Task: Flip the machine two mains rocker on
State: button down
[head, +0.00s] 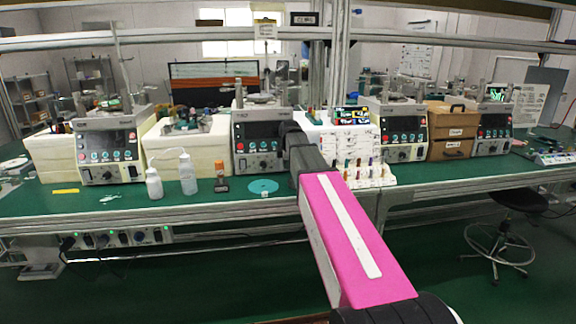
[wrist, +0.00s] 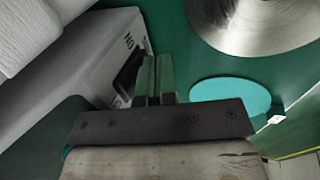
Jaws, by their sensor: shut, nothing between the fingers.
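Machine two (head: 258,150) looks to be the second grey machine from the left on the green bench, with a dark screen and coloured buttons. In the wrist view a pale grey housing (wrist: 75,70) carries partly hidden printed lettering and a black rocker (wrist: 128,72). My gripper (wrist: 156,62) is shut and empty, its green fingertips just right of the rocker and partly overlapping it in the picture. I cannot tell whether they touch it or which way the rocker is tipped. In the head view my gripper is hidden behind my arm.
A teal disc (head: 263,186) lies on the bench, also in the wrist view (wrist: 232,96), near a shiny round metal part (wrist: 255,22). White bottles (head: 188,174) and a small orange-and-dark container (head: 221,178) stand left of the disc. A rack of coloured items (head: 357,174) stands right of my arm.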

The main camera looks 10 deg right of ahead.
jog(key=shift+w+f+t, duration=0.15)
jog(key=shift+w+t, duration=0.15)
jog(key=shift+w, duration=0.2)
